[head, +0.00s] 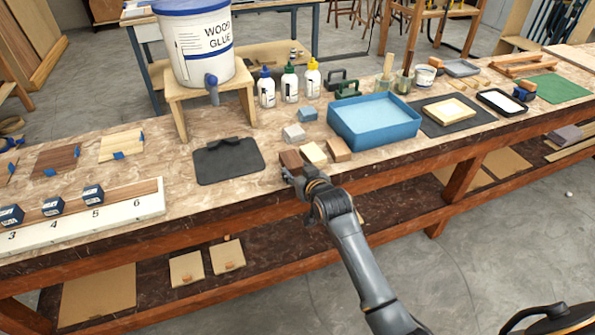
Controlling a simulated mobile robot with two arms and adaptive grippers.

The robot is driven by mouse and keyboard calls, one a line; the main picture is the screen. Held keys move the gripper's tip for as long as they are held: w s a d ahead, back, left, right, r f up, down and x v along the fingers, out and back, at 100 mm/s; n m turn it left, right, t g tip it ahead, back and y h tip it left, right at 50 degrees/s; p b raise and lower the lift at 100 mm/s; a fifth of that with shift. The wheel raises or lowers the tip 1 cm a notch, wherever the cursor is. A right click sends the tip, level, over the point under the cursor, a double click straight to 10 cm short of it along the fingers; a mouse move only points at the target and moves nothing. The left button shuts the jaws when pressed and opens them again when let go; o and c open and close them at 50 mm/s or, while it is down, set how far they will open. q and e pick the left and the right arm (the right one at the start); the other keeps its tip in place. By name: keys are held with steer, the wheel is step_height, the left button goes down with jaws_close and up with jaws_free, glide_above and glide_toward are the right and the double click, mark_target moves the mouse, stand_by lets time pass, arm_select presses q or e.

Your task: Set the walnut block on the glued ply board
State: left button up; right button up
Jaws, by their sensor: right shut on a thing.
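The walnut block (291,160) is a small dark brown block near the front edge of the workbench, left of two lighter wood blocks. My right gripper (290,174) is shut on it from the front side; its fingertips are small and partly hidden, and I cannot tell whether the block is lifted off the bench. A pale ply board (450,110) lies on a dark mat to the right of the blue tray, with a lighter area on top; I cannot make out glue on it. My left gripper is not in view.
A blue tray (374,118) stands between the blocks and the ply board. A pale block (313,153) and a tan block (338,150) sit close to the right gripper. A black clipboard-like board (228,162) lies to the left. A glue bucket (197,45) stands on a wooden stand behind.

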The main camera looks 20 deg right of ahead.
steer(key=shift+f, duration=0.15)
steer(key=o, duration=0.9)
